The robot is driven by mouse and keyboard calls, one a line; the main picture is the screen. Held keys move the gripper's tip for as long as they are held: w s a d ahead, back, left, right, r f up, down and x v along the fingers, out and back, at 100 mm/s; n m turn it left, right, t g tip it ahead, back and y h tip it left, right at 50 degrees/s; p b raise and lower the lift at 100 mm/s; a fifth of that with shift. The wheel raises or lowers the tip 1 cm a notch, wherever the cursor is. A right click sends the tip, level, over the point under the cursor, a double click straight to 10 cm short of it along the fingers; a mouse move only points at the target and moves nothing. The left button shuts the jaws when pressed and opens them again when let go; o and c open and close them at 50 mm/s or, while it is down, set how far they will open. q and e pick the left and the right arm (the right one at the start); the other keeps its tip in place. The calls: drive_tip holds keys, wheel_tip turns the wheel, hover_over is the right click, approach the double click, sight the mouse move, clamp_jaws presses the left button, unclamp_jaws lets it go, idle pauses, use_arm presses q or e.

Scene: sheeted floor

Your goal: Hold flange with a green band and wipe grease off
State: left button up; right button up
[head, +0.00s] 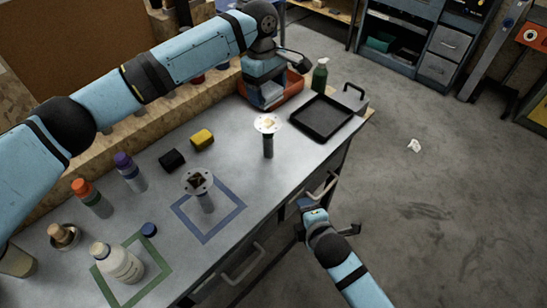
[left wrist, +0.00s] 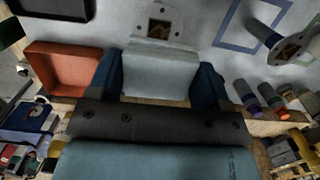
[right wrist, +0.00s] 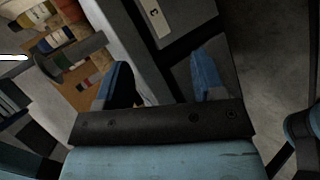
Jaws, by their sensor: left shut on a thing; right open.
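A flange (head: 268,124) with a pale round plate and dark stem stands upright near the table's middle, with a yellowish smear on top. A second flange (head: 198,182) stands inside the blue taped square (head: 183,224). I cannot make out a green band on either. My right gripper (head: 313,215) is open and empty, off the table's front edge.
A black tray (head: 321,117) and green spray bottle (head: 319,76) stand at the far end. A white bottle (head: 118,263) stands in the green taped square (head: 163,272). Yellow (head: 202,139) and black (head: 172,160) blocks lie near the back. Drawer handles project from the table front.

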sight(269, 142)
drive_tip(key=w+a+r+n, duration=0.1)
drive_tip(key=w+r+n, duration=0.1)
drive_tip(key=n, duration=0.1)
drive_tip(key=w+a+r+n+t, duration=0.1)
drive_tip(key=w+a+r+n, duration=0.1)
drive_tip(key=n, duration=0.1)
drive_tip(key=w+a+r+n, duration=0.2)
drive_tip(key=n, duration=0.1)
drive_tip(key=w+a+r+n+t+h, duration=0.1)
drive_tip(key=w+a+r+n+t, duration=0.15)
drive_tip(key=w+r+n, duration=0.35)
drive_tip(key=shift+n+g, duration=0.35)
drive_tip(key=shift+n, duration=0.35)
drive_tip(key=x, duration=0.3)
drive_tip(key=f+x, duration=0.1)
drive_tip(key=x, duration=0.6)
drive_tip(key=shift+s+a+f, duration=0.15)
drive_tip(key=shift+s+a, duration=0.2)
drive_tip(key=c, duration=1.1)
